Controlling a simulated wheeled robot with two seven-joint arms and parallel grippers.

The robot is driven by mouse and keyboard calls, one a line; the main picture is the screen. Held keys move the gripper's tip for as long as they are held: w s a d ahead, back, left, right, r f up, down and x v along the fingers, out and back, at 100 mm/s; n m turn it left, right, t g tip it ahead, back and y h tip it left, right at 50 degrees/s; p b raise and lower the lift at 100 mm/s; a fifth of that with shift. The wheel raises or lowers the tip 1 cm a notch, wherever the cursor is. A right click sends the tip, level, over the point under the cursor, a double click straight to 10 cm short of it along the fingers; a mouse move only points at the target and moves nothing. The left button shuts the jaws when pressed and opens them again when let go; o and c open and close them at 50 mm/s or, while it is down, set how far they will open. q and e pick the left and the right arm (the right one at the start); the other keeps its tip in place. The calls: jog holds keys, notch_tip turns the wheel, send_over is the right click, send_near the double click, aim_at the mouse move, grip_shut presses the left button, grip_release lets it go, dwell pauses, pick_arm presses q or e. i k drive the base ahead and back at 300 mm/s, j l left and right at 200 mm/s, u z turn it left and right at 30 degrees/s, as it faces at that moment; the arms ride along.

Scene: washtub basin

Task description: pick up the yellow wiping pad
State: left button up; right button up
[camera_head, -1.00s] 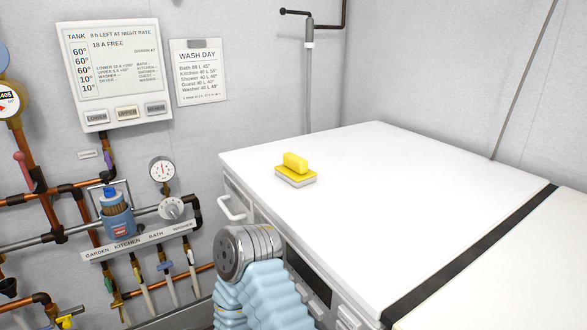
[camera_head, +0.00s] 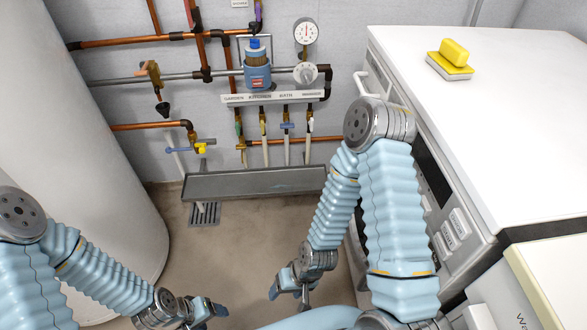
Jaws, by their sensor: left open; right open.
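The yellow wiping pad (camera_head: 453,54), a yellow grip block on a yellow plate with a pale underside, lies flat on the white machine top (camera_head: 520,110) near its far left edge. My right gripper (camera_head: 289,293) hangs low over the floor, left of the machine's front, well below and apart from the pad. It is open and empty. My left gripper (camera_head: 212,311) is low at the bottom edge, further left, open and empty, far from the pad. Its fingers are small and partly cut off in view.
The machine's front with handle and buttons (camera_head: 459,222) stands close to my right arm. A large white tank (camera_head: 80,130) fills the left. Copper pipes and taps line the wall above a grey trough (camera_head: 255,182). The machine top around the pad is clear.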

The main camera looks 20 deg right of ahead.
aim_at(450, 60)
jog(key=k+j+z, duration=0.15)
jog(key=j+z, duration=0.2)
jog(key=k+j+z, duration=0.2)
jog(key=j+z, duration=0.15)
jog(key=j, duration=0.2)
jog(key=k+j+z, duration=0.2)
jog(key=j+z, duration=0.15)
